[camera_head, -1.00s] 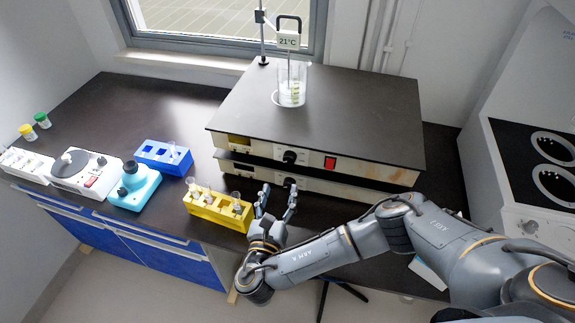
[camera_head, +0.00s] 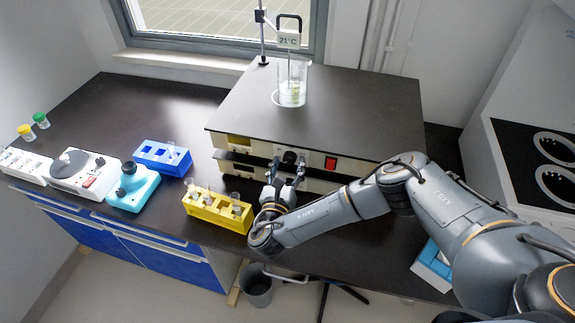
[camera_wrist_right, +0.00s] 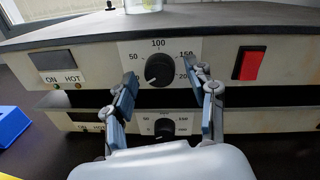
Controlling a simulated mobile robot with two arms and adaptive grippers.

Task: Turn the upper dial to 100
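The upper dial (camera_wrist_right: 160,70) is a round black knob on a white scale plate, with 50, 100, 150 and part of 200 readable in the right wrist view. A pale mark shows on the knob's lower left side. In the head view the dial (camera_head: 290,157) sits on the front of the upper hotplate (camera_head: 350,110). My right gripper (camera_wrist_right: 164,80) is open, its fingers left and right of the upper dial with gaps to the knob. It also shows in the head view (camera_head: 287,168). My left gripper is out of view.
A lower dial (camera_wrist_right: 165,127) sits on the lower hotplate, between my fingers in the picture. A red switch (camera_wrist_right: 249,63) is right of the upper dial. A beaker (camera_head: 291,88) stands on top. A yellow rack (camera_head: 215,209) with tubes stands left of my gripper.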

